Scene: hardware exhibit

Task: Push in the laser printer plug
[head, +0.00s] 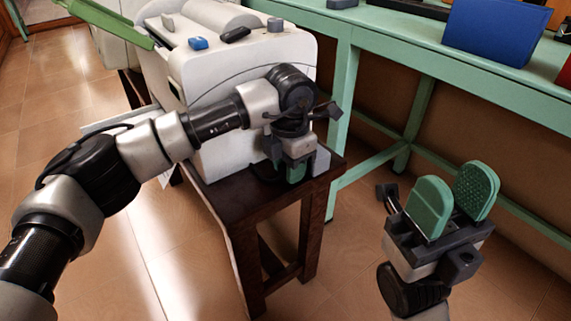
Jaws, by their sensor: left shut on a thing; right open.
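The laser printer (205,65) is a large white machine on a dark wooden stand (245,208). My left gripper (296,172) points down beside the printer's right side, low over the stand's right end. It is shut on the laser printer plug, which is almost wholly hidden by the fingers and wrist. A small grey block (321,160) stands right beside the gripper; I cannot tell whether the plug touches it. A dark piece (265,171) shows just left of the fingers. My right gripper (452,205) is open and empty, with green pads pointing up, at the lower right.
A long green bench (400,40) runs along the right, with a blue box (495,30) on top. Its legs and lower rails stand behind the stand and my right gripper. Small items, including a blue one (198,43), lie on the printer. Tiled floor is open at the left.

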